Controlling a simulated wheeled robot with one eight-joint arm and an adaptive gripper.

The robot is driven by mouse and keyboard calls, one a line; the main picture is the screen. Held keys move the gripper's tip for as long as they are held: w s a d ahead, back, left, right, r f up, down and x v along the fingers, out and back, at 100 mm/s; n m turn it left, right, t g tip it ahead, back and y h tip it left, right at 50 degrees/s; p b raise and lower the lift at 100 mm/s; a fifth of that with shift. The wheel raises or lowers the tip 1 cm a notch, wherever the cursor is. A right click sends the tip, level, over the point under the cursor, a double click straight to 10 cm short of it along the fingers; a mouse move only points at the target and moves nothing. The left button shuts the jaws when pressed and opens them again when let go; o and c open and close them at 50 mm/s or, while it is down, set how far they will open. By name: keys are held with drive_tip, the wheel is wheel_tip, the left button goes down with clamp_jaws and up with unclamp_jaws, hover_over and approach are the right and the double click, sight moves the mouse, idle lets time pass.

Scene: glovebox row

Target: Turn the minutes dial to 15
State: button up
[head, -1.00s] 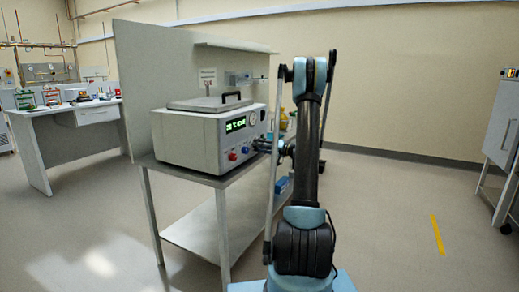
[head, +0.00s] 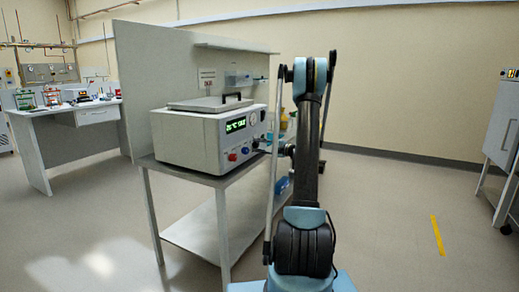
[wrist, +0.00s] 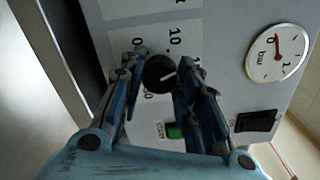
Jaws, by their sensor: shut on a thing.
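The minutes dial (wrist: 159,73) is a small black round knob with a white pointer line, on the grey front panel. In the wrist view my gripper (wrist: 160,76) has one finger on each side of it and is shut on it. The pointer line slants toward the upper right. In the head view my gripper (head: 265,146) is at the right part of the panel of the white box-shaped device (head: 190,142), and the dial is hidden.
In the wrist view a pressure gauge (wrist: 277,52), a black rocker switch (wrist: 256,121) and a green button (wrist: 175,131) are near my fingers. The floor at right is open.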

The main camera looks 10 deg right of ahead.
drive_tip(key=shift+f+m, duration=0.1)
drive_tip(key=shift+m, duration=2.2)
drive_tip(key=o, duration=1.1)
drive_tip(key=shift+f, duration=0.1)
drive_tip(key=shift+c, duration=0.2)
drive_tip(key=shift+s+d, duration=0.1)
drive_tip(key=shift+d, duration=0.15)
drive_tip(key=v, duration=1.1)
drive_tip(key=shift+s+d, duration=0.1)
drive_tip(key=shift+d, duration=0.05)
